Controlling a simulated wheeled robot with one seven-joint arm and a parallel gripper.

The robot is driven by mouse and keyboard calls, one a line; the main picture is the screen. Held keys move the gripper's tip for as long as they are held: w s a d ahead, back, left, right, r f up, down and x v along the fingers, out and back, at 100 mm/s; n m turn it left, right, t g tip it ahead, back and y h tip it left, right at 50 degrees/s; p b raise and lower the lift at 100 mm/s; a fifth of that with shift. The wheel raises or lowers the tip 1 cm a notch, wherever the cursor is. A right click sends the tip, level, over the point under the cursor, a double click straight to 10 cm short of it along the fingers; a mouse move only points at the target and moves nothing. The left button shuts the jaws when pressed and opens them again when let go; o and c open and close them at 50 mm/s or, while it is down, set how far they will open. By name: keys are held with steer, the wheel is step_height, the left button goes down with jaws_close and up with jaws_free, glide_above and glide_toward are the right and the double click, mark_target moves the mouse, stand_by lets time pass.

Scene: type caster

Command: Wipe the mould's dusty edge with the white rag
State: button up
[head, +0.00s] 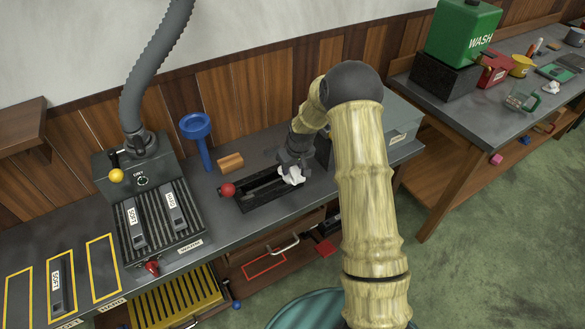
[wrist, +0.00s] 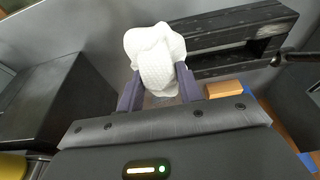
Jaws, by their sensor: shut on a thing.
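My gripper (head: 291,159) is shut on the white rag (head: 292,177) at the right end of the dark, long mould (head: 262,191). In the wrist view the rag (wrist: 155,48) is bunched between my two fingers and sticks out past their tips. The mould (wrist: 215,65) lies just beyond and to the right of the rag there, with a long slot in it. A red ball knob (head: 227,189) is at the mould's left end.
A blue funnel-topped stand (head: 197,135) and a wooden block (head: 231,162) stand behind the mould. A ribbed warming plate (head: 158,222) with labelled bars is to the left. A grey box (head: 402,115) stands to the right, partly behind my arm. The bench's front edge is close.

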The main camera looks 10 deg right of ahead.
steer(key=shift+r+p, duration=1)
steer(key=shift+r, duration=0.9)
steer(key=shift+r, duration=0.1)
steer(key=shift+r+p, duration=1)
steer(key=shift+r, duration=0.45)
steer(key=shift+f, duration=0.1)
